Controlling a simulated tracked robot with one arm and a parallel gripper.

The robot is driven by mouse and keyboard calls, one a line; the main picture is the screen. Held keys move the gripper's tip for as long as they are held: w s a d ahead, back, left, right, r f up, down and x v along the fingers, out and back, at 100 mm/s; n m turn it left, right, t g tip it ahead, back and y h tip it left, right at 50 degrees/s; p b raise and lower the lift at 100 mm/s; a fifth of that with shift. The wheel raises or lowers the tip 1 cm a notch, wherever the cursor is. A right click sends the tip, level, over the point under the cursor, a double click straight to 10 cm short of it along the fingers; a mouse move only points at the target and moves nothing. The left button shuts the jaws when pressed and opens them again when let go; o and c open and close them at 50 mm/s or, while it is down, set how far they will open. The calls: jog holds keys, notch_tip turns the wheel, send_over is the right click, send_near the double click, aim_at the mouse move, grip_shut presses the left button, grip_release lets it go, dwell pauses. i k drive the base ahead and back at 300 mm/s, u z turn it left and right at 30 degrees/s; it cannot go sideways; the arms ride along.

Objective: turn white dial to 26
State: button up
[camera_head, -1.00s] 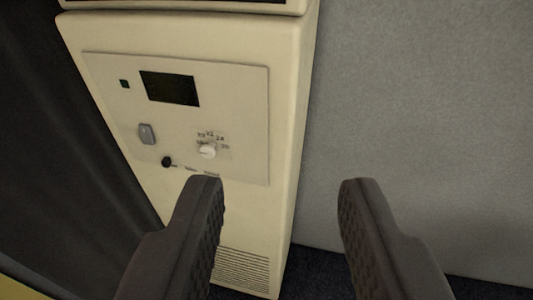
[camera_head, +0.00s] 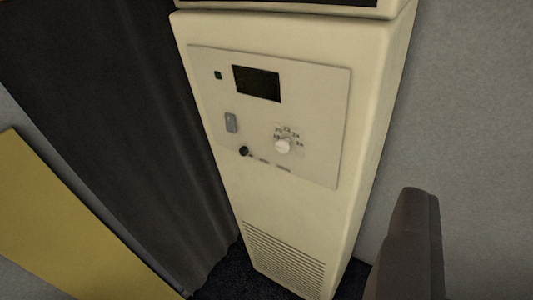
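The white dial (camera_head: 282,146) is a small round knob on the light front panel of a tall cream cabinet (camera_head: 285,210). Small printed numbers arc over its top; the dial's exact setting is too small to read. One dark finger of my gripper (camera_head: 408,245) shows at the lower right, beside the cabinet's right edge in the picture. The other finger is outside the picture. Clear space shows to the right of the visible finger, so my gripper looks open and empty. It is not touching the dial.
The panel also has a dark display (camera_head: 257,83), a grey switch (camera_head: 231,122) and a black knob (camera_head: 243,151). A vent grille (camera_head: 285,262) is below. A dark curtain-like surface (camera_head: 120,140) and a yellow board (camera_head: 70,220) are on the left; a grey wall (camera_head: 475,110) is on the right.

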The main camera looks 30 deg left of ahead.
aim_at(282, 145)
jog(key=k, duration=1.1)
jog(key=u, duration=0.45)
jog(key=i, duration=1)
jog(key=z, duration=0.05)
